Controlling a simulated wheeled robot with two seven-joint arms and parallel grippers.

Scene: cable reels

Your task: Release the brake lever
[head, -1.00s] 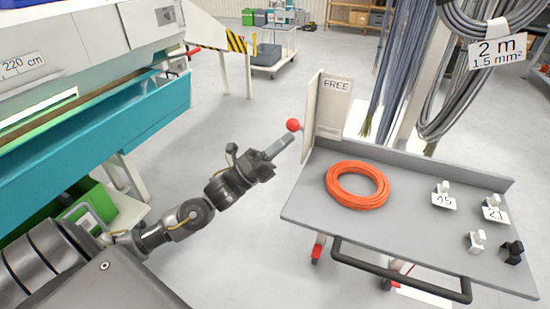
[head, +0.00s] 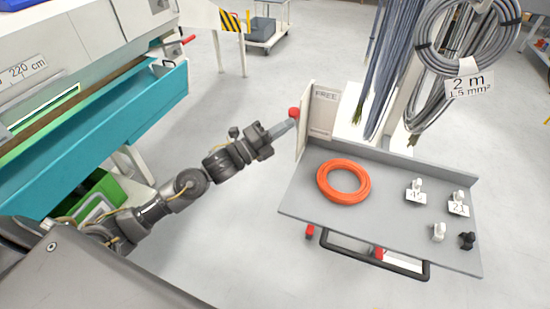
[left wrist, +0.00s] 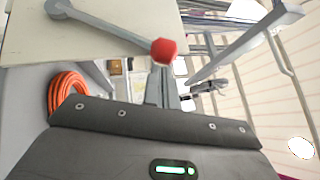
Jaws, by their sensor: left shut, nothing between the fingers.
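The brake lever is a grey bar (left wrist: 105,27) with a red knob (left wrist: 163,51), running across a pale panel in the left wrist view. The red knob also shows in the head view (head: 293,112), just left of the upright panel (head: 304,122). A FREE label (head: 326,95) is on a board beside it. My left gripper (head: 293,124) is shut and empty. Its fingertips are at the knob, below it in the head view. In the left wrist view the fingers (left wrist: 163,88) point at the knob; whether they touch it I cannot tell. My right gripper is not in view.
A grey cart tray (head: 395,225) holds an orange cable coil (head: 343,181), numbered tags and small clips. Grey cable bundles (head: 465,50) hang behind it. A teal-fronted machine (head: 110,140) stands at left. The floor between machine and cart is clear.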

